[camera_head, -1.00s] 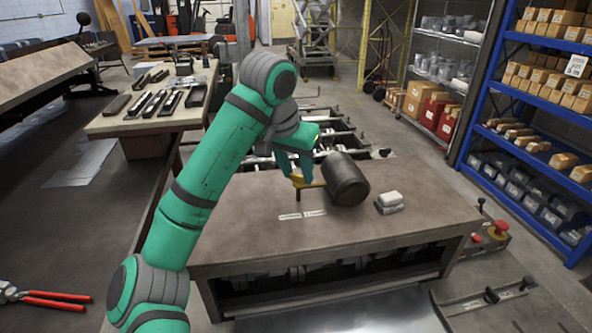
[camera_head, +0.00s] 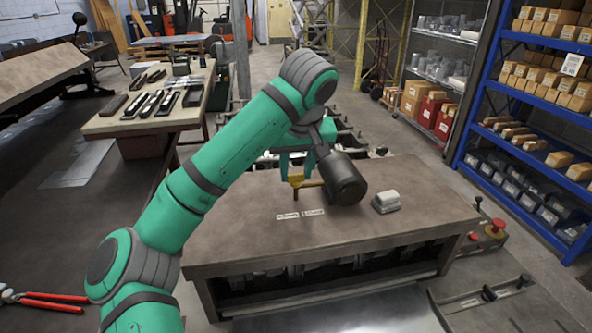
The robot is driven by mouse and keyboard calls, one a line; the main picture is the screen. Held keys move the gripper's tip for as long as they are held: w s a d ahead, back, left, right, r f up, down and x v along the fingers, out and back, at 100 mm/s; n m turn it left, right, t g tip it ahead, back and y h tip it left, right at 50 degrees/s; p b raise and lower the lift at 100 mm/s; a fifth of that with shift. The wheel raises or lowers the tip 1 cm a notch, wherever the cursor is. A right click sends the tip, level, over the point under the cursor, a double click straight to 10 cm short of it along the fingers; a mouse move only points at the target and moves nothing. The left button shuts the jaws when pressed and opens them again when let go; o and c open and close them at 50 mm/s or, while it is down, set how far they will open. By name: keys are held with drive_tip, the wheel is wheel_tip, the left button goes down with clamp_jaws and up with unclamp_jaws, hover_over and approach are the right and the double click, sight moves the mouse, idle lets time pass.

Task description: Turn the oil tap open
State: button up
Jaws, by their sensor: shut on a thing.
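The oil tap (camera_head: 296,182) is a small brass-coloured fitting with a spout pointing down, on the left end of a dark cylindrical oil container (camera_head: 346,180) lying on the workbench (camera_head: 240,233). My green gripper (camera_head: 297,173) points down from above. Its two fingers stand either side of the tap's top part and are shut on it. The arm reaches in from the lower left. The exact contact and the handle's angle are too small to make out.
Two small labels (camera_head: 300,214) lie in front of the tap. The bench's front is clear. A tool table (camera_head: 150,122) stands at the back left, blue shelving (camera_head: 545,150) on the right.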

idle(0.5)
drive_tip(key=o, duration=1.1)
drive_tip(key=shift+c, duration=0.2)
drive_tip(key=v, duration=1)
drive_tip(key=shift+r, duration=0.4)
drive_tip(key=shift+d, duration=0.1)
